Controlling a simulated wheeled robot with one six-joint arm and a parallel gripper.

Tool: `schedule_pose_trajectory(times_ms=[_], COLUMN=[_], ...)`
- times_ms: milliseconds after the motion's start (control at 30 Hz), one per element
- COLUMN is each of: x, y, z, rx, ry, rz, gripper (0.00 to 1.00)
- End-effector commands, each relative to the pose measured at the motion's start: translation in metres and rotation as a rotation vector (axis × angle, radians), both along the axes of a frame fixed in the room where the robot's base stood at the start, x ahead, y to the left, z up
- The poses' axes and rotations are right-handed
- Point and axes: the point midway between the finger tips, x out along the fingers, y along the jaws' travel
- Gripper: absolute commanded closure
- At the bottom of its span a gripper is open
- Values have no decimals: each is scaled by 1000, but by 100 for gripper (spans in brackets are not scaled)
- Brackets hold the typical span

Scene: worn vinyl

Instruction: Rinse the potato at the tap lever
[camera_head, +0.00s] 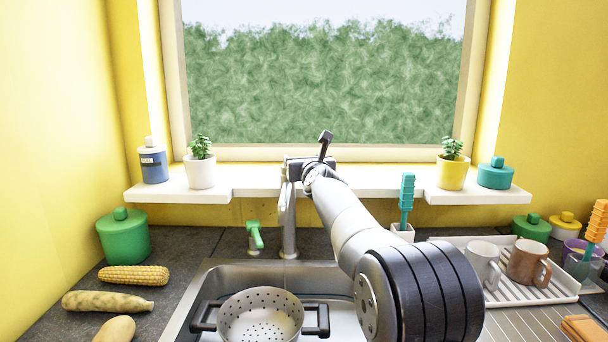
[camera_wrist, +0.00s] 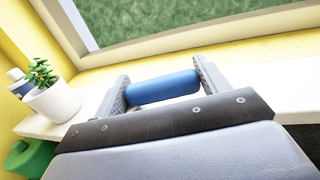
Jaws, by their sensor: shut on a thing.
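A tan oval potato (camera_head: 115,330) lies on the counter at the lower left, cut by the picture's edge. A metal tap (camera_head: 288,220) stands behind the sink, with a green lever (camera_head: 255,236) on a short post to its left. My gripper (camera_wrist: 160,75) is shut on a blue rounded cylinder (camera_wrist: 165,88), which lies across between its fingers. In the head view my gripper (camera_head: 308,165) is high by the tap's top, in front of the sill. The blue cylinder is hidden there, and I cannot tell whether it is attached to anything.
A colander (camera_head: 261,318) sits in the sink (camera_head: 225,275). Corn (camera_head: 134,275) and a long knobbly vegetable (camera_head: 108,301) lie left. Potted plants (camera_head: 201,170) stand on the sill. A brush holder (camera_head: 403,232) and a dish rack (camera_head: 515,290) with mugs are right.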

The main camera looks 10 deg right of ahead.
Motion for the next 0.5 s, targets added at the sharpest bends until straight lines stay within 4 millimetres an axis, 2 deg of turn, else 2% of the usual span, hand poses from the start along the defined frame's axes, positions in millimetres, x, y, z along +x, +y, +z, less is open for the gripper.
schedule_pose_trajectory(times_ms=[500], x=[1], y=[0], z=[2], rx=[0], ry=[-6], rz=[58], gripper=[70])
